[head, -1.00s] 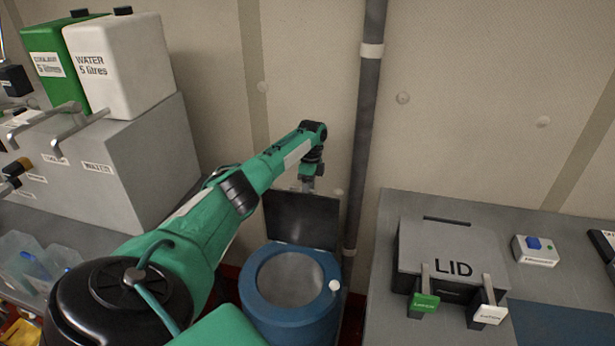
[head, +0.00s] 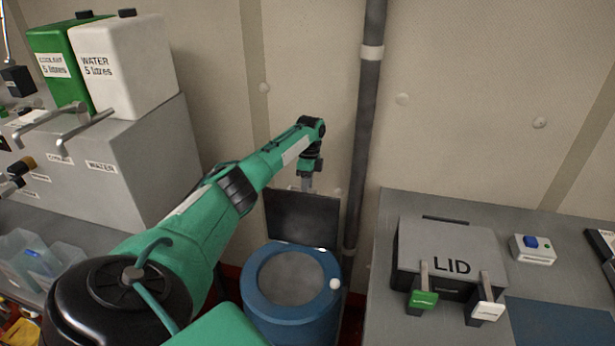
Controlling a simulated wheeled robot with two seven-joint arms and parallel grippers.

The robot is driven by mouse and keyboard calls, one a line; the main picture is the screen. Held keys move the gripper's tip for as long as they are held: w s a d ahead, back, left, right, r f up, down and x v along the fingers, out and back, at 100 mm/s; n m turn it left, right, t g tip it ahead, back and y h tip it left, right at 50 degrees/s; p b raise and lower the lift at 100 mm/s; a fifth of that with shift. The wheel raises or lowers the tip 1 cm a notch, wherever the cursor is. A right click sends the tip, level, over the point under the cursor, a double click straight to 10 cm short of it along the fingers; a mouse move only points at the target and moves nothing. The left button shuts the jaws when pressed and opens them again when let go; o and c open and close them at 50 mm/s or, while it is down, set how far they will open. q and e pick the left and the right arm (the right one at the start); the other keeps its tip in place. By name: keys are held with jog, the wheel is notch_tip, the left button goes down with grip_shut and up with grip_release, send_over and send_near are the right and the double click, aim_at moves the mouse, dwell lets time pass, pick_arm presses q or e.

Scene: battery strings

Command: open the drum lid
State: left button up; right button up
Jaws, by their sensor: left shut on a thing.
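The blue drum (head: 262,309) stands on the floor against the wall, its round mouth uncovered. Its dark square lid (head: 301,218) stands raised, nearly upright, at the drum's back rim. My left gripper (head: 307,187) is at the lid's top edge, shut on it; the fingertips are small and partly hard to make out. My left arm reaches in from the lower left. A white round knob (head: 334,284) sits at the right of the drum's rim. My right gripper is not in view.
A vertical pipe (head: 367,120) runs down the wall just right of the lid. A grey bench (head: 385,310) at right carries a box marked LID (head: 447,240). At left, a grey cabinet (head: 150,160) holds a green can (head: 52,65) and a white water can (head: 130,70).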

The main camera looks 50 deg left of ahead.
pick_arm(q)
notch_tip(320, 180, up, 13)
jog(key=w+a+b, duration=0.1)
jog(key=w+b, duration=0.1)
jog(key=shift+w, duration=0.15)
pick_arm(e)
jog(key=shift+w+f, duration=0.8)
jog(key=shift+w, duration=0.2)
pick_arm(q)
jog(key=shift+a+r, duration=0.1)
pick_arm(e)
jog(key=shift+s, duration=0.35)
